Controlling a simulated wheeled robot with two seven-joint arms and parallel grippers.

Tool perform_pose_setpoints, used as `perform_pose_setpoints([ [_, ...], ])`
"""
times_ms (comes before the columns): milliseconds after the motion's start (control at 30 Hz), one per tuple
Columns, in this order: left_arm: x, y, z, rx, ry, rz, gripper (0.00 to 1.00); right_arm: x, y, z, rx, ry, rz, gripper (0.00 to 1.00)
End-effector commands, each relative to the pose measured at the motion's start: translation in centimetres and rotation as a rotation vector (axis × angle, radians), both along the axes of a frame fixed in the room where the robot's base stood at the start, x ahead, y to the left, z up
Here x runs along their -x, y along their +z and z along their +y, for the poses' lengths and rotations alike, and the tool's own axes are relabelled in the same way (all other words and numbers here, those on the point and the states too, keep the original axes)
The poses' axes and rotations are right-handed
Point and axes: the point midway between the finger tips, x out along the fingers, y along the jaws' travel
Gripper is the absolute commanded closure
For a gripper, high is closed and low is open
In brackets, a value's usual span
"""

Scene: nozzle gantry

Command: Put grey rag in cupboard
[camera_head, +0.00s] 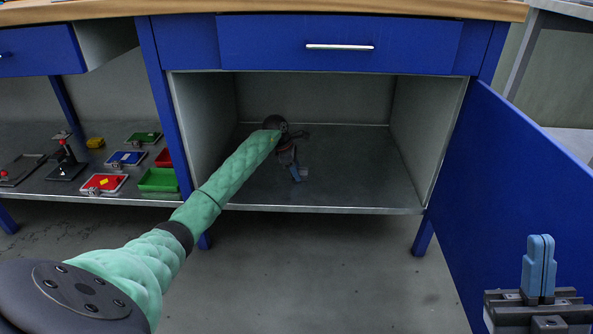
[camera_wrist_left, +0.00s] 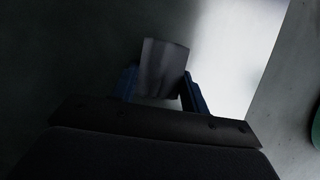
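The cupboard (camera_head: 418,135) is the open compartment under the middle drawer, with grey inner walls and a bare floor. My left arm reaches into it, and my left gripper (camera_head: 297,173) is inside, low over the cupboard floor. The grey rag (camera_head: 304,171) shows as a small patch at its fingertips. In the left wrist view the rag (camera_wrist_left: 163,68) fills the gap between the two blue fingers (camera_wrist_left: 160,88) and sticks out past their tips. Whether its far end touches the floor is unclear. My right gripper (camera_head: 539,266) is shut and empty, in front of the open door.
The blue cupboard door (camera_head: 522,190) stands open on the right. A shelf (camera_head: 60,185) at left holds small red, blue and green trays (camera_head: 158,180) and black fixtures. A drawer (camera_head: 35,52) above it is pulled out. The cupboard floor right of the gripper is clear.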

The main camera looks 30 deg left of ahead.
Motion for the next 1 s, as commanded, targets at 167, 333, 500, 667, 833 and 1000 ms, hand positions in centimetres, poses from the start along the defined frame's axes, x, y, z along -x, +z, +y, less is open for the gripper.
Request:
perform_pose_setpoints([
  [167,0.0,0.0,0.0,0.000,0.000,0.000,0.34,0.0,-0.1,0.0,0.000,0.000,0.003,1.00],
  [333,0.0,0.0,0.0,0.000,0.000,0.000,0.34,0.0,-0.1,0.0,0.000,0.001,0.004,1.00],
  [500,0.0,0.5,0.1,0.000,0.000,-0.001,0.34,0.0,0.1,0.0,-0.001,0.002,0.002,1.00],
  [667,0.1,1.2,0.3,0.000,0.000,-0.001,0.34,0.0,-0.3,-0.1,0.008,0.010,0.024,1.00],
  [833,0.3,2.0,0.6,-0.001,-0.001,-0.001,0.34,0.3,-2.8,-0.3,0.050,0.024,0.098,1.00],
  [1000,0.5,2.8,0.9,-0.001,0.000,0.000,0.34,0.6,-4.8,-0.6,0.084,0.037,0.160,1.00],
])
